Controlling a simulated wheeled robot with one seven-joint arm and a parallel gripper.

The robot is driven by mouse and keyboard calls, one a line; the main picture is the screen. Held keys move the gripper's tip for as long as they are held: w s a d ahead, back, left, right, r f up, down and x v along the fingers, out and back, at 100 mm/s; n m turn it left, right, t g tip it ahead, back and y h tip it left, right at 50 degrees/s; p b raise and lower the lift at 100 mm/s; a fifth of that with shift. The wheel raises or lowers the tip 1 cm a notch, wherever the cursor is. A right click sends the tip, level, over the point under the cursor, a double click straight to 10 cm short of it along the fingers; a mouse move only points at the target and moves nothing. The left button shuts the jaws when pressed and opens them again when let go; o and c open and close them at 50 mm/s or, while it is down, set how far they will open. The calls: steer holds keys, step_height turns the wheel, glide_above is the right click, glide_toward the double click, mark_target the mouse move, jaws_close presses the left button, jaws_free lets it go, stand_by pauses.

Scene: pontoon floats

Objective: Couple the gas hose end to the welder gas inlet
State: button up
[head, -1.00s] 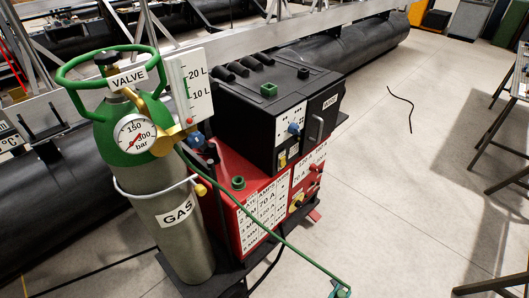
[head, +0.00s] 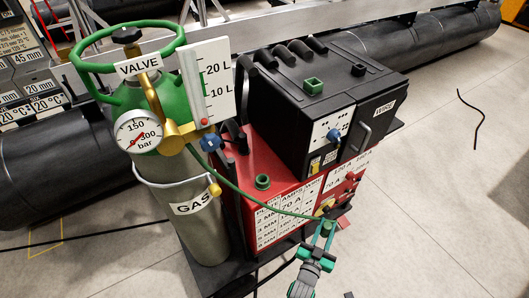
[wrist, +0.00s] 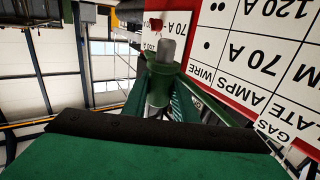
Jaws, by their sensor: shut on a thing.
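The hose end (wrist: 167,52) is a grey tip with a green collar, held between my gripper's green fingers in the wrist view. My gripper (head: 326,228) is shut on it, close to the front of the red welder (head: 285,205). The green gas hose (head: 250,200) runs from the regulator on the gas cylinder to my gripper. A brass-coloured fitting (head: 326,205) shows on the welder's front just above my gripper; I take it for the gas inlet. I cannot tell whether the hose end touches it, as my fingers partly hide the spot.
The gas cylinder (head: 205,242) with its gauge (head: 138,131) stands left of the welder. A black wire feeder (head: 300,120) sits on top. Red connectors (head: 352,177) stick out at the welder's right front. Floor at right is clear except for a dark cord (head: 473,118).

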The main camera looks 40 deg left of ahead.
steer(key=a+r+n+g+y, duration=0.1)
steer(key=a+r+n+y, duration=0.1)
steer(key=a+r, duration=0.9)
steer(key=s+a+r+n+g+y, duration=0.1)
steer(key=a+r+y, duration=0.4)
steer(key=a+r, duration=0.7)
steer(key=a+n, duration=0.1)
steer(key=a, duration=0.4)
steer(key=shift+s+r+n+g, duration=0.2)
steer(key=shift+s+n+g, duration=0.1)
steer(key=shift+n+g, duration=0.1)
steer(key=shift+f, duration=2.95)
steer(key=shift+f, duration=1.95)
steer(key=o, duration=1.2)
steer(key=shift+s+a, duration=0.1)
